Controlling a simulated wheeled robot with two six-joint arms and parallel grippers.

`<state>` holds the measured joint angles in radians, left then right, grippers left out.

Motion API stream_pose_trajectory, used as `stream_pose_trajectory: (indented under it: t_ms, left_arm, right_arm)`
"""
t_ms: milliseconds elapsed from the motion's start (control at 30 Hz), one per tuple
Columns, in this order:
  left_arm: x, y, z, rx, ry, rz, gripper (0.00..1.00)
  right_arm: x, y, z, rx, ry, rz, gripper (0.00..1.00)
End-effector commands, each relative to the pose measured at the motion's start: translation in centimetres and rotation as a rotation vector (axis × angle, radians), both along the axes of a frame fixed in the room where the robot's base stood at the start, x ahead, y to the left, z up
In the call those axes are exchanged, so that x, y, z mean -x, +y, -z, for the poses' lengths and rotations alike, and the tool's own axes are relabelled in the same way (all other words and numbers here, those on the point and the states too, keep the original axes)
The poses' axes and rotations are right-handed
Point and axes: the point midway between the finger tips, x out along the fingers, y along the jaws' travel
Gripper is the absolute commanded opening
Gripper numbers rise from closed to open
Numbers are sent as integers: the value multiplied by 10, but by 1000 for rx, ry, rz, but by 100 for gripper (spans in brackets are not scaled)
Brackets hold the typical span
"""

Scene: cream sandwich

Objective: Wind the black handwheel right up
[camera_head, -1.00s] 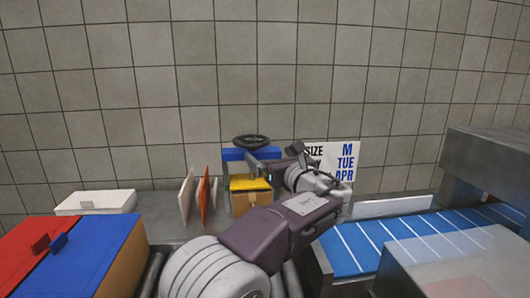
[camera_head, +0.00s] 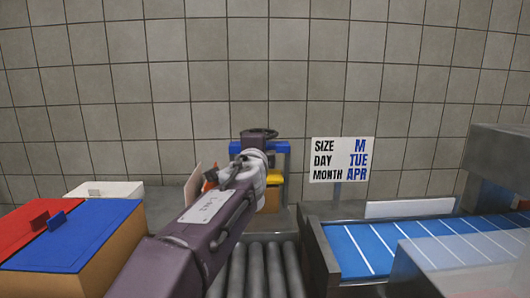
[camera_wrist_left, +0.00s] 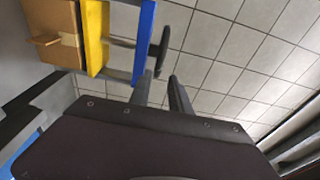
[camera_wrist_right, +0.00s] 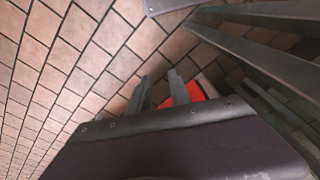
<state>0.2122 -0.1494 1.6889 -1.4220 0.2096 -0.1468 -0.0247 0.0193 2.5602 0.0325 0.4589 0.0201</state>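The black handwheel (camera_head: 262,131) sits on top of the blue crossbar (camera_head: 283,146) of a small press against the back wall. In the left wrist view the handwheel (camera_wrist_left: 160,50) shows edge-on beside the blue bar (camera_wrist_left: 144,40). The yellow plate (camera_wrist_left: 95,35) lies against a cardboard box (camera_wrist_left: 60,35). My left gripper (camera_wrist_left: 160,80) is open, its fingertips at the near end of the wheel's rim; I cannot tell whether they touch it. In the head view its hand covers part of the press. My right gripper (camera_wrist_right: 157,85) is open and empty, away from the press.
A sign (camera_head: 342,160) stands right of the press. A blue conveyor (camera_head: 350,250) runs at the right, beside grey machine housings. Red (camera_head: 30,225) and blue (camera_head: 85,235) boxes and a white box (camera_head: 105,190) stand at the left. Rollers (camera_head: 255,270) lie in front of the press.

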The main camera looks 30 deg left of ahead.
Motion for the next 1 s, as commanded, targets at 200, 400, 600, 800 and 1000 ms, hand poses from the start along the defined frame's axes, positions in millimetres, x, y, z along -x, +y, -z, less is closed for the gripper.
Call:
stream_pose_trajectory:
  t_ms: [200,400,600,800,1000]
  left_arm:
    - [-1,11,0,-3,0,-20,24]
    - [-36,27,0,-3,4,-21,24]
    - [-69,42,-2,-4,3,-19,24]
    - [-80,47,0,-5,3,-19,24]
    - [-80,47,0,-5,2,-19,21]
  right_arm:
    - [0,0,0,0,-1,0,24]
    - [0,0,-6,0,-1,0,24]
    - [0,0,-15,0,-1,0,24]
    - [0,0,-17,0,-1,0,24]
    - [0,0,-16,0,-1,0,24]
